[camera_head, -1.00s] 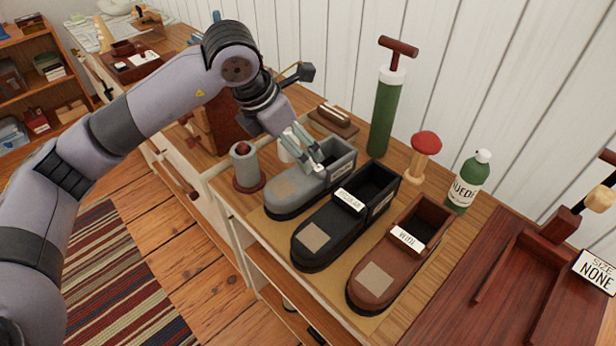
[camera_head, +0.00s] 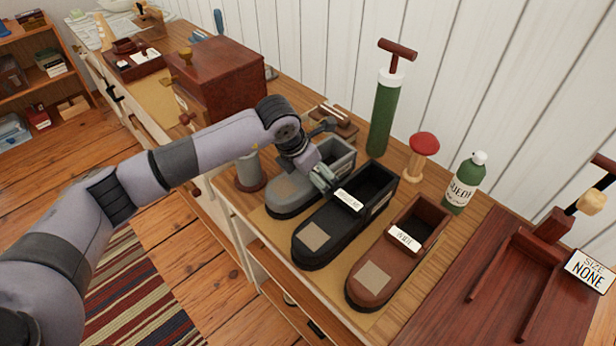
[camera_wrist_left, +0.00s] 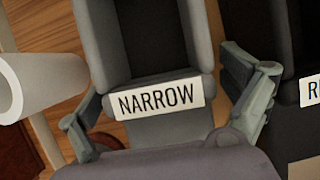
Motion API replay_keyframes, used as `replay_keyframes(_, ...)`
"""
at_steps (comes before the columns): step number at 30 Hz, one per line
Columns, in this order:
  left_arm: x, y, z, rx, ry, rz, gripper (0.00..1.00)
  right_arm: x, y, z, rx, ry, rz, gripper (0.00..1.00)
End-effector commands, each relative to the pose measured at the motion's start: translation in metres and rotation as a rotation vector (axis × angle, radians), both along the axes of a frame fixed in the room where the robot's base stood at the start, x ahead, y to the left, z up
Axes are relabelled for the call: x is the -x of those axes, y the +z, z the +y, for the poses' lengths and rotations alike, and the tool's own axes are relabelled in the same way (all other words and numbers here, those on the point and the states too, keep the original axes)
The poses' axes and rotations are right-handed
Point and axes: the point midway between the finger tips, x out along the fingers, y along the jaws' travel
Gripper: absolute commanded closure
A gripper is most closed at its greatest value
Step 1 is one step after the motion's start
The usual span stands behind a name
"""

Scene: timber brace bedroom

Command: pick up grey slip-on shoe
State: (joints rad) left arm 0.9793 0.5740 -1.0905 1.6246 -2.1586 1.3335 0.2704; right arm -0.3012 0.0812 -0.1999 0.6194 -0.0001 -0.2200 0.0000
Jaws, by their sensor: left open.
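The grey slip-on shoe (camera_head: 287,194) stands at the left end of a row of three shoes, toe toward the near side. In the left wrist view the grey shoe (camera_wrist_left: 98,42) carries a white NARROW label (camera_wrist_left: 160,97). My left gripper (camera_head: 318,174) is open over the middle of it. In the wrist view my left gripper (camera_wrist_left: 165,85) has one finger on each side of the shoe, the right one in the gap beside the black shoe (camera_wrist_left: 262,25). Whether the fingers touch the shoe cannot be told. My right gripper is out of view.
The black shoe (camera_head: 335,228) stands close on the right, then a brown shoe (camera_head: 390,268), on a tan mat (camera_head: 290,232). A grey cylinder (camera_head: 250,168) stands at left. Behind are a green pump (camera_head: 384,120), a red-topped stand (camera_head: 424,146) and a green bottle (camera_head: 466,183).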

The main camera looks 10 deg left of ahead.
Motion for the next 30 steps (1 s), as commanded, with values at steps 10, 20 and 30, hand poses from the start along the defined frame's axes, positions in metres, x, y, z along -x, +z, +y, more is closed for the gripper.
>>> replay_keyframes(10, -0.0014, -0.0037, -0.0007, 0.001, 0.001, -0.001, 0.08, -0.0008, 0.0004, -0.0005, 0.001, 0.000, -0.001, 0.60)
replay_keyframes(20, -0.0014, -0.0033, -0.0006, 0.001, 0.001, -0.001, 0.30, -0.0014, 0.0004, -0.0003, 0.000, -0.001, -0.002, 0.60)
replay_keyframes(30, -0.0017, -0.0033, -0.0002, -0.001, 0.002, -0.002, 0.53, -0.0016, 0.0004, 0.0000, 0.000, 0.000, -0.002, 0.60)
